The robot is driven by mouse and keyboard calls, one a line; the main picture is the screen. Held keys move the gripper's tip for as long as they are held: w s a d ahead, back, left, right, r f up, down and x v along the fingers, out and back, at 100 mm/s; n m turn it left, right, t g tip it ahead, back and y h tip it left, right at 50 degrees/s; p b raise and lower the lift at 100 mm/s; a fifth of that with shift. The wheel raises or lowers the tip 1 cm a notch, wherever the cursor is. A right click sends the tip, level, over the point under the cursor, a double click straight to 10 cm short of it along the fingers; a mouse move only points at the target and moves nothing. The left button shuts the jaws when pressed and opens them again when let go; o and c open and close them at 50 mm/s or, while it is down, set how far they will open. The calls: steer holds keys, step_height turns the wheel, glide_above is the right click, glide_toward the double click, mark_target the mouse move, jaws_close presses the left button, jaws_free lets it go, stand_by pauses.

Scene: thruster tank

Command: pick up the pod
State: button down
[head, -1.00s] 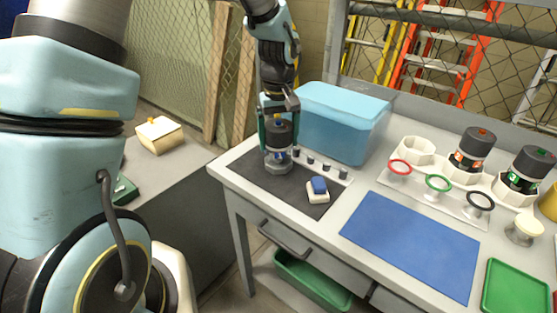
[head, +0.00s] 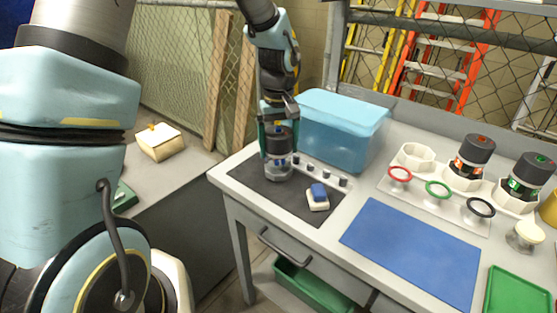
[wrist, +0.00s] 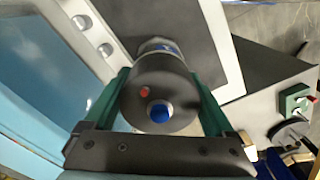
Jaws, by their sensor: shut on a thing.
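The pod (head: 279,141) is a dark cylinder with blue markings, upright on the dark mat (head: 243,176) at the table's left end. Its lower part meets a grey base (head: 279,173); I cannot tell whether the pod is lifted clear of it. My gripper (head: 278,151) comes from above, with a green finger on each side of the pod, shut on it. In the wrist view the pod (wrist: 160,92) fills the space between my gripper's fingers (wrist: 160,78); its dark top shows a blue disc and a red dot. Its underside is hidden.
A translucent blue bin (head: 343,132) stands close behind. Small knobs (head: 325,174) and a blue-and-white block (head: 318,197) are just right. Farther right are a blue mat (head: 410,250), ring stands (head: 437,189), and orange-marked (head: 473,155) and green-marked (head: 528,180) pods in white holders.

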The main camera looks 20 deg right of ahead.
step_height(320, 180, up, 10)
steer(key=shift+r+b, duration=0.1)
steer(key=shift+b, duration=1.1)
